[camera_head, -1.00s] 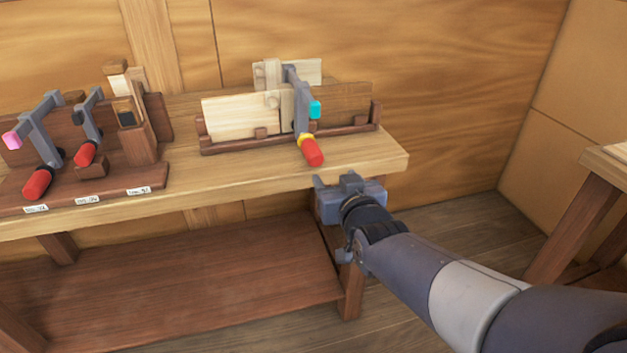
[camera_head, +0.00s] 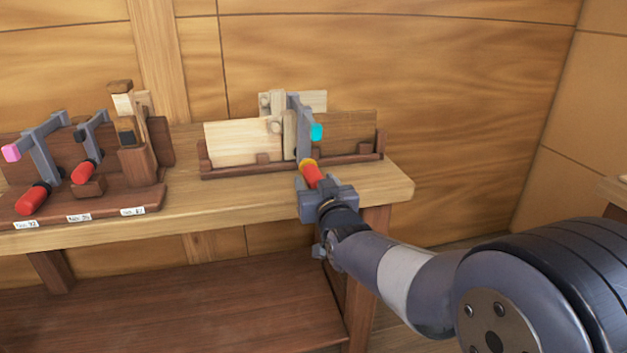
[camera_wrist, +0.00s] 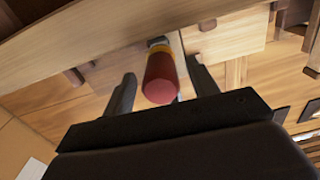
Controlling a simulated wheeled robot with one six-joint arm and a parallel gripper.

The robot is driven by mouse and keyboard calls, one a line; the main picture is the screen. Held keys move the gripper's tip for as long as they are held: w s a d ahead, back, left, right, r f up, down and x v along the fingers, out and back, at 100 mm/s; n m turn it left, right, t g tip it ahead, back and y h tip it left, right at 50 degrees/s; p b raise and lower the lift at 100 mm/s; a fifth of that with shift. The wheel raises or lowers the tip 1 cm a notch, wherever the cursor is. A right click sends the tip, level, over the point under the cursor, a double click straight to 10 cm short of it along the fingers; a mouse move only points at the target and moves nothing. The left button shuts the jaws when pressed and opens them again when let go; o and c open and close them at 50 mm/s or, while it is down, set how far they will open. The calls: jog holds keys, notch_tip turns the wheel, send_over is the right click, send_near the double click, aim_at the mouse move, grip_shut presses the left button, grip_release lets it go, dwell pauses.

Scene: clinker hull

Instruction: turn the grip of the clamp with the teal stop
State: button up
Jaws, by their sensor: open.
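The clamp with the teal stop (camera_head: 317,132) stands on the wooden planks in the cradle on the bench, its grey bar (camera_head: 303,140) upright. Its red grip (camera_head: 312,173) with a yellow collar points down toward me. My gripper (camera_head: 324,190) is at the grip's lower end and hides part of it. In the wrist view the red grip (camera_wrist: 161,80) lies between my two open fingers (camera_wrist: 160,92), with a gap on the left and the right finger close beside it. I cannot tell whether either finger touches it.
A rack (camera_head: 110,207) at the bench's left holds a clamp with a pink stop (camera_head: 11,153), one with a black stop (camera_head: 80,136) and a wooden clamp (camera_head: 128,130). Labels line its front. The bench top (camera_head: 385,190) right of the grip is clear.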

jog(key=shift+x, duration=1.15)
jog(key=shift+c, duration=0.5)
jog(key=c, duration=0.9)
